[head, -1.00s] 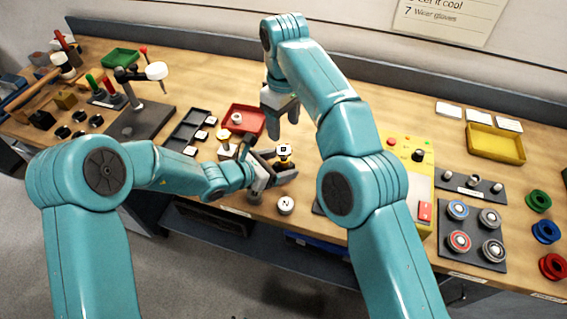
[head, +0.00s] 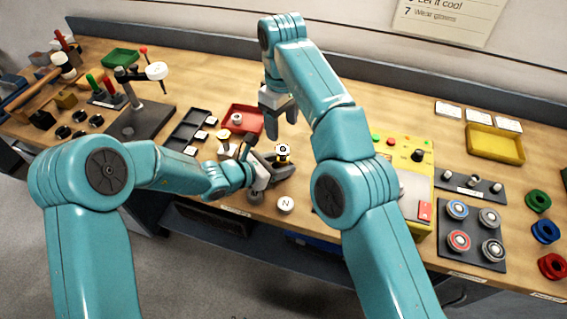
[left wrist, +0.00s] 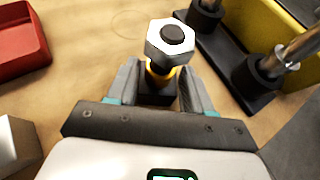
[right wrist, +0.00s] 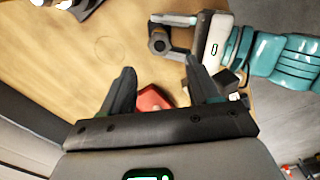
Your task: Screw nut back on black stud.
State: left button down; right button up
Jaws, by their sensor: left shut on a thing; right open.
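A silver hex nut (left wrist: 171,40) sits around the top of the black stud (left wrist: 172,34), whose dark end shows in the nut's hole. A yellow band and a dark block lie below the nut. My left gripper (head: 276,168) is shut on the dark lower part of the stud, with one finger on each side in the left wrist view. The nut also shows in the right wrist view (right wrist: 157,43). Whether its threads are engaged cannot be seen. My right gripper (head: 279,117) is open and empty above the bench, behind the nut and apart from it.
A red tray (head: 259,112) with a small part in it is behind my left gripper. A white round piece marked N (head: 285,205) is near the front edge. A yellow machine (head: 423,155) stands to the right.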

aim_at(283, 148)
jog(key=shift+d+f, duration=0.1)
jog(key=shift+f, duration=3.85)
jog(key=c, duration=1.1)
jog(key=m, duration=0.4)
jog(key=shift+m, duration=0.3)
jog(key=o, duration=1.2)
jog(key=shift+c, duration=0.2)
